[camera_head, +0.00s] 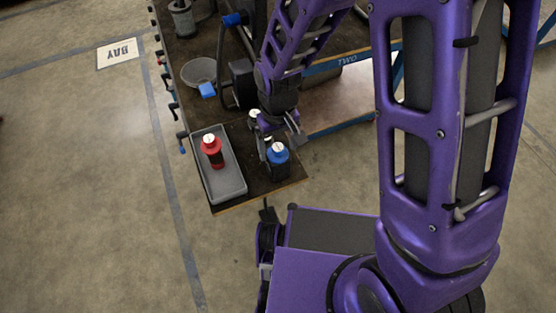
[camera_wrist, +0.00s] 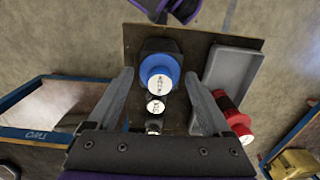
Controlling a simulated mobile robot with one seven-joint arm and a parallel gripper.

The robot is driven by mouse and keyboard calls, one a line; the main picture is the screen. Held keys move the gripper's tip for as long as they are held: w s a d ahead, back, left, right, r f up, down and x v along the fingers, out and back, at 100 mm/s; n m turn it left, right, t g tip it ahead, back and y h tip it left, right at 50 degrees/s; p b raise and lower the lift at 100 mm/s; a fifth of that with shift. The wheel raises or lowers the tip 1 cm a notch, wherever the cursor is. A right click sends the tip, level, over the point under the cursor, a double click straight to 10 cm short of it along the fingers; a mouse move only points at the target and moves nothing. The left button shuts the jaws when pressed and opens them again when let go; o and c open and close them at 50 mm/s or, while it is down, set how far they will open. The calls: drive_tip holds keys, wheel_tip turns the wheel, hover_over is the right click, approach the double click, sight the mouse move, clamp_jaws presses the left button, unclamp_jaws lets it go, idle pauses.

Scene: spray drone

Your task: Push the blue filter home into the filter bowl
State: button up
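The blue filter (camera_head: 278,153) is a round blue piece with a white label on top. It stands upright in a dark body, which appears to be the filter bowl (camera_head: 278,170), near the table's front right corner. In the wrist view the blue filter (camera_wrist: 160,74) shows between my fingertips, with the dark bowl (camera_wrist: 158,46) around and behind it. I cannot tell how deep it sits. My gripper (camera_head: 280,140) is open and empty, just behind and above the filter. In the wrist view both fingers of my gripper (camera_wrist: 159,76) are spread wide, with gaps to the filter.
A grey tray (camera_head: 236,185) left of the filter holds a red-topped piece (camera_head: 211,146). Small white-topped pieces (camera_wrist: 155,106) stand close by, under my gripper.

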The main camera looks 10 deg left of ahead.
clamp_jaws()
drive_tip(key=shift+r, duration=0.1)
drive_tip(key=shift+r+p, duration=2.3)
drive_tip(key=shift+r, duration=0.65)
wheel_tip(320, 180, up, 6)
drive_tip(key=p, duration=0.4)
drive_tip(key=shift+p, duration=0.35)
